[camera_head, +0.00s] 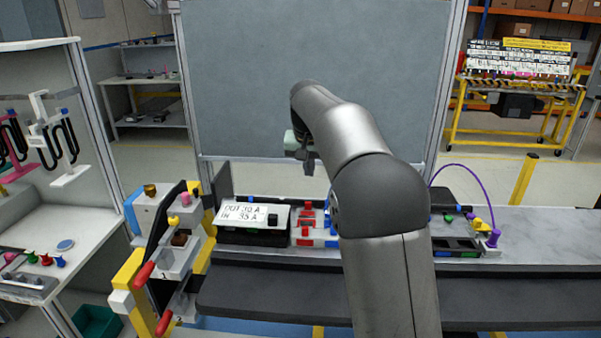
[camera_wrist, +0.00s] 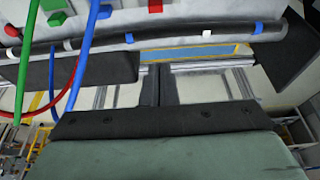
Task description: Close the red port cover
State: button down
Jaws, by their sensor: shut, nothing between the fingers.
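Small red parts (camera_head: 306,222) sit on a white block of the dashboard module, left of my arm in the head view. I cannot tell which of them is the red port cover, nor whether it is open. A small red block (camera_wrist: 155,5) shows at the top edge of the wrist view. My gripper (camera_head: 309,164) is up above the module, in front of the grey panel, apart from the red parts. Its dark fingers (camera_wrist: 159,78) are together and empty in the wrist view. My arm hides the middle of the module.
A display box (camera_head: 250,215) stands left of the red parts. A purple cable (camera_head: 470,172) arches at the right. A rack with red handles (camera_head: 145,273) stands at the left. Blue and red cables (camera_wrist: 88,50) hang beside a dark rail (camera_wrist: 190,35) in the wrist view.

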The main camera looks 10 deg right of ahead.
aim_at(308, 209)
jog(key=p+x, duration=0.1)
jog(key=x, duration=0.6)
jog(key=shift+f, duration=0.25)
jog(key=s, duration=0.1)
jog(key=s+a, duration=0.1)
jog(key=s, duration=0.1)
jog(key=shift+s+f, duration=0.1)
jog(key=shift+s, duration=0.15)
jog(key=shift+s+a, duration=0.1)
